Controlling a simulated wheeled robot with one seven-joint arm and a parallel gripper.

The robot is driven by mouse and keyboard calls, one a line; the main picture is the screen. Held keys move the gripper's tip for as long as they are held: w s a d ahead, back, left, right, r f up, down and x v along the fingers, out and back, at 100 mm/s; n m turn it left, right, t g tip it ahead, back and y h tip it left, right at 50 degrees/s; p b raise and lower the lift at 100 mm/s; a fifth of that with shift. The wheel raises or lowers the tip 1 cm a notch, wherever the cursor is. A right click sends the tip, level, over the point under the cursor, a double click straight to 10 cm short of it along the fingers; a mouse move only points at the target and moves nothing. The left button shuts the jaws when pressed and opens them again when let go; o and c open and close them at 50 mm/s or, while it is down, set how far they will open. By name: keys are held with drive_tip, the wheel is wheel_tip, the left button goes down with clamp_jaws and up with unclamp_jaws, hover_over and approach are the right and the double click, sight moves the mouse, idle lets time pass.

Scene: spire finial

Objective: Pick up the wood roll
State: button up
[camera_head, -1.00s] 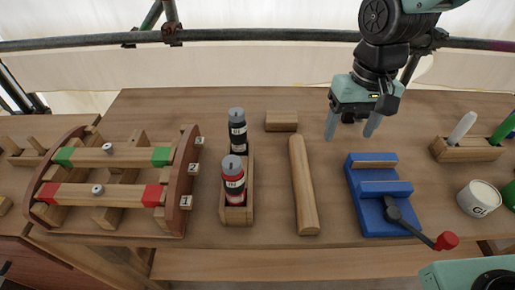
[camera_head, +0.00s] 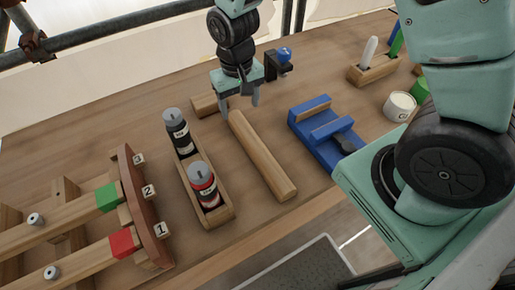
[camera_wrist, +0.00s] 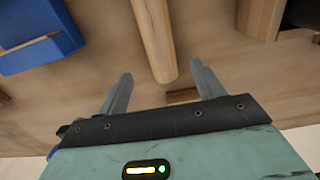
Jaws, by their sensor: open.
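The wood roll (camera_head: 262,155) is a long, pale, rounded wooden bar lying on the bench between the bottle holder and the blue fixture. It also shows in the wrist view (camera_wrist: 154,38), its end reaching between the fingers in the picture. My gripper (camera_head: 241,105) is open and empty at the far end of the roll. Its two fingers point down on either side of that end, apart from it as far as I can see. In the wrist view my gripper (camera_wrist: 161,74) has its fingers spread wide; their height above the bench is hard to tell.
A wooden holder (camera_head: 228,213) with a black-labelled bottle (camera_head: 179,135) and a red-labelled bottle (camera_head: 204,186) stands left of the roll. A small wood block (camera_head: 204,106) lies just left of my gripper. The blue fixture (camera_head: 305,128) is to the right. The bench's front edge is near.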

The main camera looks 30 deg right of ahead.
sight(240, 120)
drive_tip(key=shift+a+f+p, duration=0.1)
drive_tip(key=shift+f+p, duration=0.5)
drive_tip(key=shift+f, duration=3.1)
drive_tip(key=shift+c, duration=0.4)
drive_tip(key=c, duration=1.1)
drive_tip(key=shift+r, duration=0.1)
drive_tip(key=shift+c, duration=0.2)
